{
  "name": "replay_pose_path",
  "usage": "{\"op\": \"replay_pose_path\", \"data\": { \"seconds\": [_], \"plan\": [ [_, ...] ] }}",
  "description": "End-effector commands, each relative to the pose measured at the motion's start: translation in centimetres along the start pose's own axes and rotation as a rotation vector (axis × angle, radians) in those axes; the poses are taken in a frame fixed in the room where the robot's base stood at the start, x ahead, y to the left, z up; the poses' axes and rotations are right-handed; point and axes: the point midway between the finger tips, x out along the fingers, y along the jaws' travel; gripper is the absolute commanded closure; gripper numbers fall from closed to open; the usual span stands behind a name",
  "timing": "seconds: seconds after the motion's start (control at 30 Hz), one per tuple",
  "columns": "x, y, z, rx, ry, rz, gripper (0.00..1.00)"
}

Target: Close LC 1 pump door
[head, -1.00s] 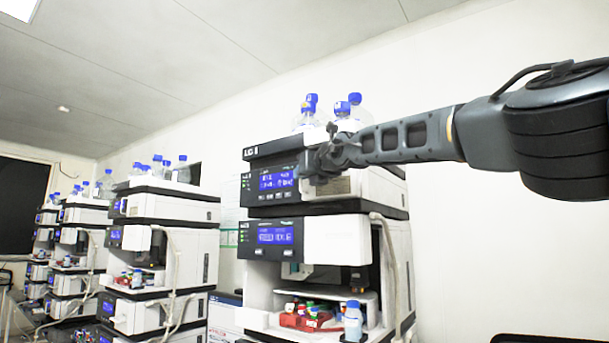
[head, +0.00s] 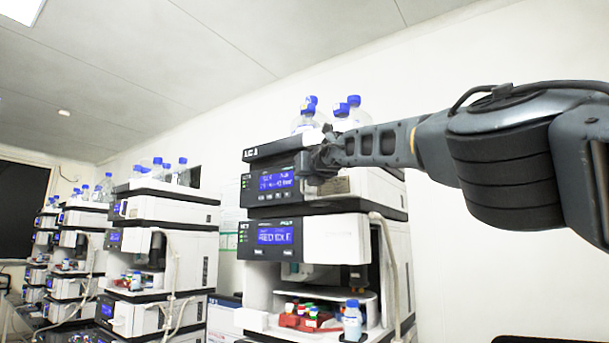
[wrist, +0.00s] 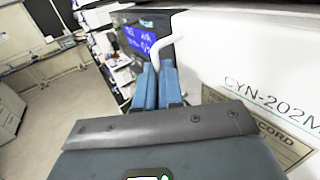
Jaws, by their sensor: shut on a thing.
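The LC 1 pump (head: 268,150) is the top module of the nearest stack, with a dark front and a lit blue display. My gripper (head: 318,158) is at the right part of its front, hiding much of that area.
Blue-capped bottles (head: 347,110) stand on top of the stack. Below the pump is another module (head: 275,235) with a display, then an open bay with a red vial tray (head: 305,322) and a bottle (head: 352,320). More stacks stand to the left (head: 165,240).

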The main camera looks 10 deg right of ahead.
Motion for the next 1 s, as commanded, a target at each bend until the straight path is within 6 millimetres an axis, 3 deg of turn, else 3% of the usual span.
{"op": "replay_pose_path", "data": {
  "seconds": [0.03,0.1,0.13,0.4,1.0],
  "plan": [
    [0.16,1.68,0.06,0.001,-0.002,0.023,1.0],
    [0.16,1.68,0.06,0.001,-0.002,0.023,1.0],
    [0.16,1.68,0.06,0.001,-0.002,0.023,0.92],
    [0.17,1.5,-0.06,0.001,0.001,0.02,0.68],
    [0.14,0.84,-0.09,0.001,0.002,0.012,0.68]
  ]
}}
